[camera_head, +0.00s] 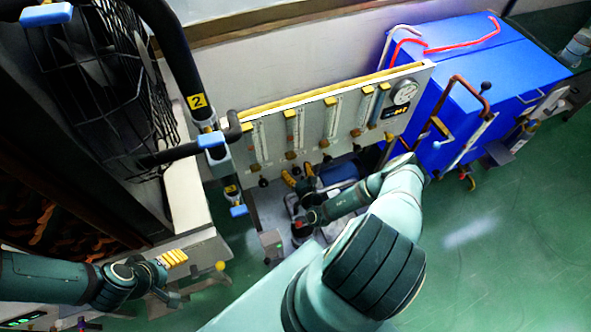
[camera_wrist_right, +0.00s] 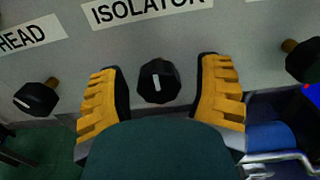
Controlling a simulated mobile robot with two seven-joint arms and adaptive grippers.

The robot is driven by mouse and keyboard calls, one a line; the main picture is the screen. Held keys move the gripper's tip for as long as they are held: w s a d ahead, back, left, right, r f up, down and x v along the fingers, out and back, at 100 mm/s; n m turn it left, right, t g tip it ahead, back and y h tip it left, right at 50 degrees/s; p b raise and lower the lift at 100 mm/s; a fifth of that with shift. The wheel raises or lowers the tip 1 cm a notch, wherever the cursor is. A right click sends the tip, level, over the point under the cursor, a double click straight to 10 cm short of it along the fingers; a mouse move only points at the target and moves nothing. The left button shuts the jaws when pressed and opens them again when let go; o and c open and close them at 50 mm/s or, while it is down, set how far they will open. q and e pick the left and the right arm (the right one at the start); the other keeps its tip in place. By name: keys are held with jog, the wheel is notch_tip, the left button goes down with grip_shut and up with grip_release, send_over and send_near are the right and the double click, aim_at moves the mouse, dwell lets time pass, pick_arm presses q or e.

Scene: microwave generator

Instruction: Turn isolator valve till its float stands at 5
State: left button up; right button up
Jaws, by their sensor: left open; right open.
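The isolator valve (camera_wrist_right: 158,81) is a black faceted knob with a white mark, below the "ISOLATOR" label (camera_wrist_right: 145,8) in the right wrist view. The mark runs nearly upright there. My right gripper (camera_wrist_right: 163,90) is open, with one yellow-padded finger on each side of the knob and gaps to both. In the head view my right gripper (camera_head: 297,180) is at the lower edge of the grey panel (camera_head: 270,130), below the flow tubes (camera_head: 293,128). The float heights are too small to read. My left gripper (camera_head: 170,277) is open and empty at the lower left, away from the panel.
A "HEAD" knob (camera_wrist_right: 36,98) and another black knob (camera_wrist_right: 302,60) flank the valve. A gauge (camera_head: 405,92) sits on the panel's right end. A blue cabinet (camera_head: 470,90) stands right of it. A black wire cage (camera_head: 110,90) stands left. Green floor (camera_head: 490,260) is clear at lower right.

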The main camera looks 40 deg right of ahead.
jog(key=shift+w, duration=0.2)
grip_shut()
jog(key=shift+n+p, duration=0.4)
grip_release()
jog(key=v, duration=1.2)
